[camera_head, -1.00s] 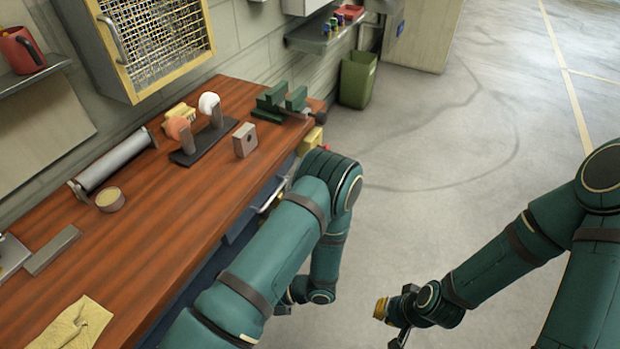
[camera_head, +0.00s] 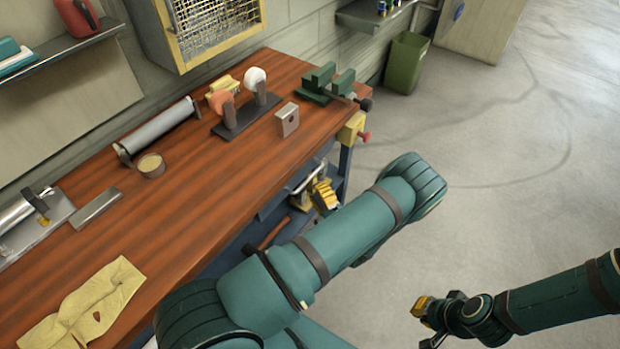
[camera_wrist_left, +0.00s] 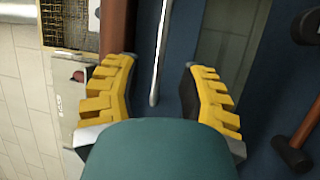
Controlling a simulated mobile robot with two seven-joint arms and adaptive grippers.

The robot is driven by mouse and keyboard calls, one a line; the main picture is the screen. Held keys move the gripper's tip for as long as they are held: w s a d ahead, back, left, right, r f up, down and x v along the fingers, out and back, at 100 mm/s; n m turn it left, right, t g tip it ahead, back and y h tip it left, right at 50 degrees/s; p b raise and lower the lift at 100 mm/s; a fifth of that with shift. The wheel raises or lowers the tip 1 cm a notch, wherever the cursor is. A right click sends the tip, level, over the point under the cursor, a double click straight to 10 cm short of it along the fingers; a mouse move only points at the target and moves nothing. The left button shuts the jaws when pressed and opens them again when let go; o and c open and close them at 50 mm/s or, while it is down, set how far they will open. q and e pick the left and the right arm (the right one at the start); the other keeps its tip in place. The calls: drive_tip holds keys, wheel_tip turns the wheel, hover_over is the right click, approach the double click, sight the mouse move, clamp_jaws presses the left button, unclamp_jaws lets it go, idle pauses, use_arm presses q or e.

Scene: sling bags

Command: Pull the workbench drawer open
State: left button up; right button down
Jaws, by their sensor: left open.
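The workbench (camera_head: 190,215) has a brown wooden top and a dark blue body below it. The drawer handle (camera_head: 306,176), a pale metal bar, shows under the front edge near the bench's far end. My left gripper (camera_head: 323,193), with yellow ribbed fingers, is right beside the handle and partly hidden by my own arm. In the left wrist view, the handle (camera_wrist_left: 159,50) is a thin bar ahead of and between the two open fingers (camera_wrist_left: 160,92), with the dark blue drawer front (camera_wrist_left: 177,75) behind it. My right gripper (camera_head: 428,320) hangs over the floor, away from the bench.
A hammer (camera_head: 267,233) lies on the shelf below the bench top. A green vise (camera_head: 328,82), a grey block (camera_head: 287,120) and a yellow cloth (camera_head: 85,303) are on top. A green bin (camera_head: 405,62) stands beyond the bench. The floor to the right is clear.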

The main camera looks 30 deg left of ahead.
sight(310, 177)
use_arm(q)
drive_tip(key=shift+x, duration=2.65)
drive_tip(key=shift+c, duration=0.4)
drive_tip(key=shift+d, duration=0.1)
clamp_jaws()
